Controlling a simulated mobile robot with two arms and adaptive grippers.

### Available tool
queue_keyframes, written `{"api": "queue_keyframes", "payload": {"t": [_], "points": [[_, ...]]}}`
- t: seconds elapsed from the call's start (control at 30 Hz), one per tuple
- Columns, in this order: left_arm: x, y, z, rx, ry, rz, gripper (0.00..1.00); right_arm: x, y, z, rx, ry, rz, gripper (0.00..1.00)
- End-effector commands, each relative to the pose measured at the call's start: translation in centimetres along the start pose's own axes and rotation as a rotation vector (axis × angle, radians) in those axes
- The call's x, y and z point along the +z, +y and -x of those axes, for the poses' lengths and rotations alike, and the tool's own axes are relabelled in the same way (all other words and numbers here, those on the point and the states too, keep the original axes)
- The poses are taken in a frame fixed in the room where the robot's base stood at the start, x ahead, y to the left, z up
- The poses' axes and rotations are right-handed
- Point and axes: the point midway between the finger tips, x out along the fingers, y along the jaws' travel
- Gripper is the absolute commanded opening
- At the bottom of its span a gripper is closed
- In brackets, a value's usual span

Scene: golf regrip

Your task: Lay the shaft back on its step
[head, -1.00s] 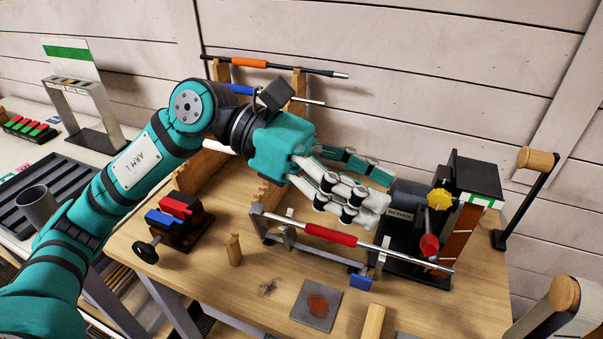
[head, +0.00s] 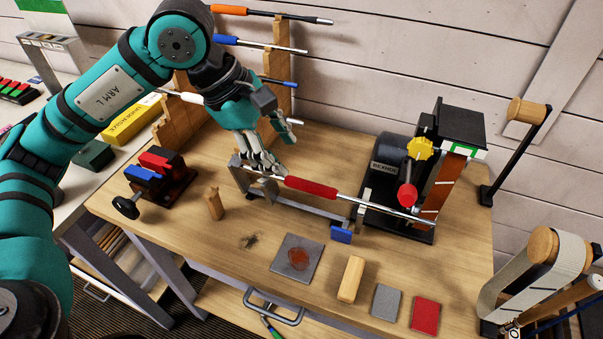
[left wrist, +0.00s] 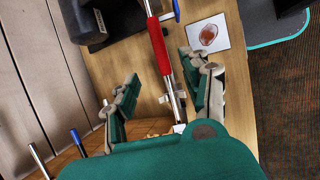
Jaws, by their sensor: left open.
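A steel shaft with a red grip (head: 312,187) lies tilted across a grey metal stand (head: 325,214) on the bench, its right end by the grinding machine. My left gripper (head: 270,165) is over the shaft's left end with fingers apart. In the left wrist view, the red-gripped shaft (left wrist: 159,48) runs between the spread fingers of my open left gripper (left wrist: 166,95). I cannot tell whether the fingers touch it. A stepped wooden rack (head: 276,86) at the back holds shafts with an orange grip (head: 230,9) and a blue grip (head: 228,41). My right gripper is not in view.
The grinding machine (head: 398,180) stands at the right, with a yellow knob (head: 420,149). A red-and-blue vise (head: 160,176) and a wooden peg (head: 214,204) stand left. A grey plate (head: 297,257) and several blocks lie along the front.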

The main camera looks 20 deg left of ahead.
Motion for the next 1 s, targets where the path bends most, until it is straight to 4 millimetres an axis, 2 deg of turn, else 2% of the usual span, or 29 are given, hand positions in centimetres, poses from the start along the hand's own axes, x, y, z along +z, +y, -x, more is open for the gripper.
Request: {"api": "queue_keyframes", "payload": {"t": [0.1,0.3,0.5,0.63,0.9,0.93,1.0], "points": [[0.1,-0.1,-2.5,-0.006,-0.001,0.0,0.48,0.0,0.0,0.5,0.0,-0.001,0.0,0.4],[0.1,-0.1,-6.2,-0.005,-0.003,-0.001,0.48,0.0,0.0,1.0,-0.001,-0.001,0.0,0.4],[0.1,-0.1,-8.6,-0.003,-0.002,-0.001,0.48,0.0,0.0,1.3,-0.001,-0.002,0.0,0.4],[0.1,-0.1,-9.3,-0.002,-0.002,0.0,0.48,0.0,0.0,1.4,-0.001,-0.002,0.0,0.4],[0.0,0.0,-9.4,0.0,-0.002,-0.001,0.48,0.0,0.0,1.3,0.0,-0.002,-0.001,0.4],[0.1,-0.1,-9.4,-0.001,-0.002,-0.001,0.46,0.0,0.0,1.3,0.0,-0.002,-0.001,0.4],[0.1,-0.1,-9.4,-0.001,-0.002,-0.001,0.37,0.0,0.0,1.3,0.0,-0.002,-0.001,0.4]]}}
